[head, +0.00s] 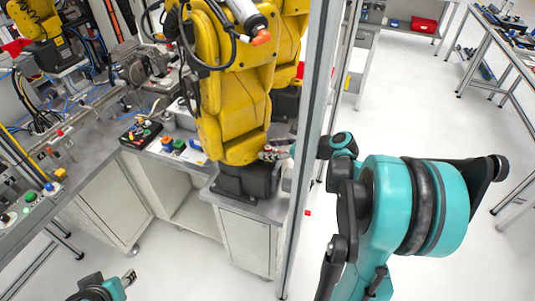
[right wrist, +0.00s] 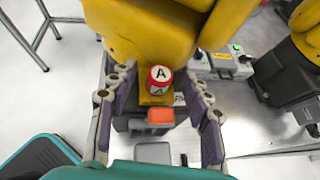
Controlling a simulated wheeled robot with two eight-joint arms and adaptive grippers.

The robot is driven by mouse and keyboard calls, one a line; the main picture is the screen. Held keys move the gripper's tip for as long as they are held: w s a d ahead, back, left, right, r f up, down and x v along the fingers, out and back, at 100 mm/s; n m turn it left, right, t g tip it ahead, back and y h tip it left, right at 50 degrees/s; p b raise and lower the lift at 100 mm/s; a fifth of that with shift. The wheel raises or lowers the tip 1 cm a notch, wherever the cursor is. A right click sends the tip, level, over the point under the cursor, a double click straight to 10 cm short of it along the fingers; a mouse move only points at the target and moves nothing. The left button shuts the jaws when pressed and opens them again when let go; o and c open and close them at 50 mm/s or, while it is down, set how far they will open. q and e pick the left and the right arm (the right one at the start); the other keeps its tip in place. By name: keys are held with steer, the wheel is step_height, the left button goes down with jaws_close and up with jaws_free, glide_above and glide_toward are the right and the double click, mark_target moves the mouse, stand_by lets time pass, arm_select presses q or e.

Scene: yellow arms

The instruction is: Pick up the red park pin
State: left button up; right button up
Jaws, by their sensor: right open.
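A round red piece (right wrist: 159,80) with a white top marked "A" shows in the right wrist view, on the yellow robot arm's lower part. It seems to be the red park pin. My right gripper (right wrist: 160,78) is open, with one finger on either side of this piece and gaps between. In the head view my right gripper (head: 274,151) is at the foot of the yellow arm (head: 235,110), and the piece is hard to make out there. Part of my left arm, with its gripper (head: 128,277), shows at the bottom left; its jaws are unclear.
An orange-red block (right wrist: 161,116) sits just below the red piece. A grey upright post (head: 312,140) stands close beside my right arm. Workbenches with a button box (head: 140,134) and cables lie to the left.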

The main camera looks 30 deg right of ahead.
steer(key=c, duration=1)
steer(key=shift+c, duration=0.2)
arm_select(q)
steer(key=shift+r, duration=0.1)
arm_select(e)
steer(key=shift+r, duration=0.1)
